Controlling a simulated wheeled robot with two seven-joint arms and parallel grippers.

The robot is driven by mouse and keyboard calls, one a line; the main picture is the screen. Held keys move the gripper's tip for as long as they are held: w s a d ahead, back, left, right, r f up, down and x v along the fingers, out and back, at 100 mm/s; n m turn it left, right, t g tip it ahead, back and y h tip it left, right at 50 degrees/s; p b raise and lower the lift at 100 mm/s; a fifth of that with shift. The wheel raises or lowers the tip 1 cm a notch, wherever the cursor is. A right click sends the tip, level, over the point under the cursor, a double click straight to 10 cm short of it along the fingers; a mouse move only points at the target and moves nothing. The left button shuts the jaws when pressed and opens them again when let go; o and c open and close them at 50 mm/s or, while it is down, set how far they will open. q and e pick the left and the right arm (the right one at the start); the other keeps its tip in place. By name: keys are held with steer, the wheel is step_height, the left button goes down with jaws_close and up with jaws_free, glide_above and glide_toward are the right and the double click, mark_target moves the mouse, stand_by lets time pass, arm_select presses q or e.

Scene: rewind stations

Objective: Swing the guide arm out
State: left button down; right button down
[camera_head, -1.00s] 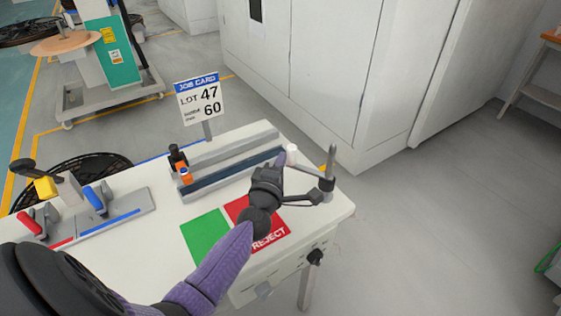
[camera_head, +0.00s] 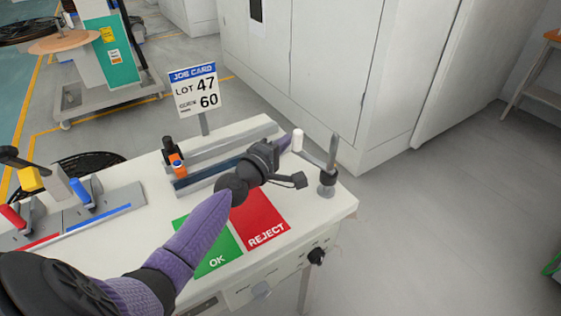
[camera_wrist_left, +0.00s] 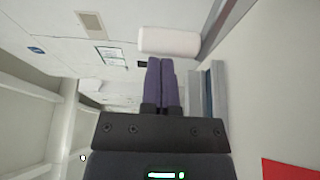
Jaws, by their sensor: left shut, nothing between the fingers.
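The guide arm (camera_head: 313,160) is a thin grey bar running from the base of an upright post (camera_head: 332,158) at the table's right corner. A white roller (camera_head: 297,141) stands at its free end, pointing toward the back of the table. My left gripper (camera_head: 285,143) is shut, with its purple fingers beside the roller's left side. In the left wrist view the shut fingers (camera_wrist_left: 160,76) point at the white roller (camera_wrist_left: 168,41), with nothing between them. Whether they touch the roller is unclear. My right gripper is out of view.
Grey rails (camera_head: 215,160) with an orange-capped part (camera_head: 179,168) lie behind my left arm. Green OK (camera_head: 215,262) and red REJECT (camera_head: 265,228) mats lie in front. A job card (camera_head: 195,90) stands at the back. White cabinets (camera_head: 320,70) rise behind; floor right of the table is clear.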

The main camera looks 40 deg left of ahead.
arm_select(q)
steer(key=w+b, duration=0.1)
steer(key=w, duration=0.1)
steer(key=shift+w+h, duration=0.3)
steer(key=shift+w, duration=0.1)
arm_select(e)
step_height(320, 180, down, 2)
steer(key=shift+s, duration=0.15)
